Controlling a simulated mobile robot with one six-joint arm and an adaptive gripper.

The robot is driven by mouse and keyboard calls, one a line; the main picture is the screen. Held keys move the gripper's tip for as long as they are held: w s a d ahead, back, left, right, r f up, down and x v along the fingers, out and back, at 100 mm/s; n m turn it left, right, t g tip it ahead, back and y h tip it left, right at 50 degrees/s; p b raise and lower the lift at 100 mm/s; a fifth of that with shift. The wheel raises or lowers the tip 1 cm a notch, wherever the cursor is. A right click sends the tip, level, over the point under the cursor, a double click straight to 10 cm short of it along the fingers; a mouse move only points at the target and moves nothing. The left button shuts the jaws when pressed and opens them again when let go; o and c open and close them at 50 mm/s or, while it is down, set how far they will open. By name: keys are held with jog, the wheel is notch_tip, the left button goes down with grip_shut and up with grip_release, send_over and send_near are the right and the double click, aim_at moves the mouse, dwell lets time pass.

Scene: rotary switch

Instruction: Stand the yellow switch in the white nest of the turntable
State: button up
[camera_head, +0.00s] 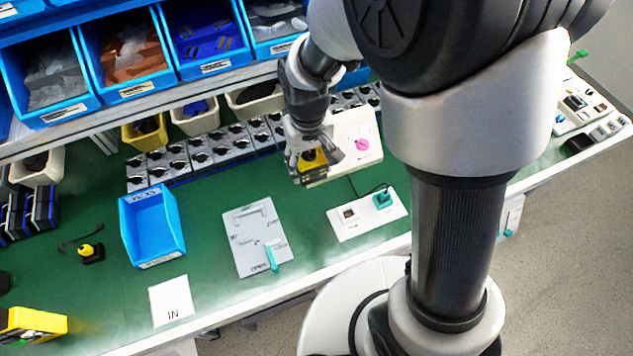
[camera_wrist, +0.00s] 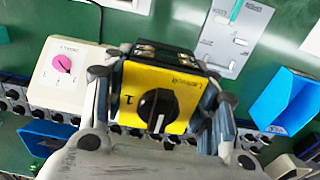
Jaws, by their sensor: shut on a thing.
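The yellow switch (camera_wrist: 183,85) has a square yellow face, a black rotary knob and a dark body with terminals. My gripper (camera_wrist: 155,75) is shut on it, with a finger at each side, and the face is turned toward the wrist camera. In the head view the switch (camera_head: 315,157) shows partly between the fingers of my gripper (camera_head: 312,160), just left of a cream box with a pink dial (camera_head: 362,144). The box also shows at left in the wrist view (camera_wrist: 62,72). I cannot make out a turntable with a white nest in either view.
A blue bin (camera_head: 151,228), a grey plate with a teal lever (camera_head: 256,240) and a white plate with a green plug (camera_head: 366,214) lie on the green bench. Rows of grey-and-black blocks (camera_head: 200,152) line the back.

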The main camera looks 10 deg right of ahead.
jog(key=shift+w+f+b, duration=0.3)
jog(key=shift+f+b, duration=0.75)
jog(key=shift+f, duration=2.3)
jog(key=shift+w+f+b, duration=0.35)
jog(key=shift+f+b, duration=0.7)
jog(key=shift+f, duration=2.35)
jog(key=shift+w+f+b, duration=0.3)
jog(key=shift+f+b, duration=0.75)
jog(key=shift+f, duration=2.3)
jog(key=shift+w+f+b, duration=0.1)
jog(key=shift+f+b, duration=0.4)
jog(key=shift+f, duration=0.1)
jog(key=o, duration=1.2)
jog(key=shift+r, duration=0.1)
